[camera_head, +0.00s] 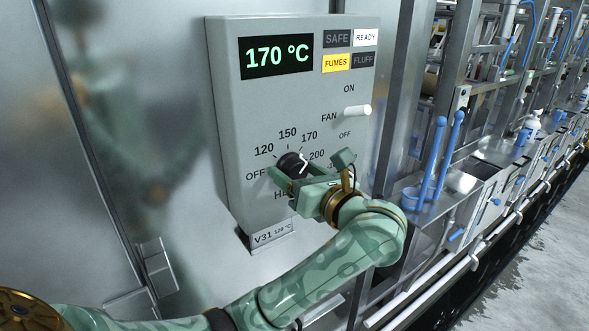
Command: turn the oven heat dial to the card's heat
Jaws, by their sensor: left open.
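The grey oven control box (228,120) is on the metal wall. Its display (276,56) reads 170 °C in green. The black heat dial (292,163) sits below, ringed by OFF, 120, 150, 170 and 200 marks. Its white pointer line looks turned to the upper right, toward 170. The card (271,236) under the box reads V31 and, in small print, what looks like 120 °C. My left gripper (309,171) is open at the dial and covers its lower right side; I cannot tell whether the fingers touch it. My right gripper is not in view.
The READY lamp (366,37) is white and the FUMES lamp (336,63) yellow; SAFE and FLUFF are dark. A white fan lever (357,111) sticks out above the dial. Blue-handled levers (441,150) and metal framing stand to the right.

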